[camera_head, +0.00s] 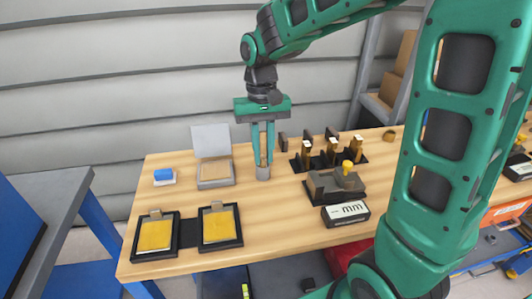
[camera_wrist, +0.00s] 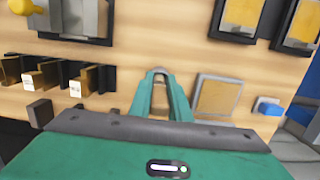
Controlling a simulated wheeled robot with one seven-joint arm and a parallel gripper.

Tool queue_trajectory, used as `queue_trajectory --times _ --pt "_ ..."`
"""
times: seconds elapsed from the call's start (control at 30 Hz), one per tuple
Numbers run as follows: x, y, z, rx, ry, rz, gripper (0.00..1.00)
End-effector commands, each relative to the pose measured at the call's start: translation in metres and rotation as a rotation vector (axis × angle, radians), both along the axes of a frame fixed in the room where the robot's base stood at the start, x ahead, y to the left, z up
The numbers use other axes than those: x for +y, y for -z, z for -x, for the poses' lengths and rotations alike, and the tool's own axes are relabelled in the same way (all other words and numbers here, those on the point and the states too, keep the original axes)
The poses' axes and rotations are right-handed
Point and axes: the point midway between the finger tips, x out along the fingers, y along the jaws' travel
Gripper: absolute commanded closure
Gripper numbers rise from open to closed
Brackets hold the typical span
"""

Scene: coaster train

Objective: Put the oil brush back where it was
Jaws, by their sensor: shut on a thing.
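My gripper (camera_head: 263,161) points straight down over the back middle of the wooden bench, its two green fingers close together. It is shut on the oil brush (camera_head: 263,154), a thin, light-brown piece between the fingers. A small grey cup (camera_head: 263,173) stands on the bench directly below the fingertips. The brush's lower end meets or enters the cup; I cannot tell how deep. In the wrist view my gripper (camera_wrist: 160,76) points at the bench, and its fingers hide most of the brush and the cup.
An open grey box (camera_head: 215,182) with raised lid stands just left, with a blue block (camera_head: 163,174) beyond. Two yellow-pad trays (camera_head: 221,242) lie front left. A black rack (camera_head: 329,161) and a dark fixture with yellow knob (camera_head: 347,168) stand right. Bench between is clear.

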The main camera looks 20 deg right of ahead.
Motion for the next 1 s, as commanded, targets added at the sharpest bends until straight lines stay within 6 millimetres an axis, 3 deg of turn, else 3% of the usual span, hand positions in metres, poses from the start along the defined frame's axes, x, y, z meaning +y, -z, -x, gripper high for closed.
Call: queue_trajectory --times 0.43,0.47,0.53,0.87,1.0 --pt "0.0 0.01 0.0 0.0 0.001 0.0 1.0" --pt "-0.001 0.011 0.0 0.0 0.001 0.0 0.81" --pt "-0.001 0.01 0.0 -0.001 0.002 0.0 0.65" --pt "-0.001 0.009 0.0 -0.002 0.002 0.0 0.65" --pt "-0.001 -0.003 -0.002 -0.004 0.003 -0.001 0.65"
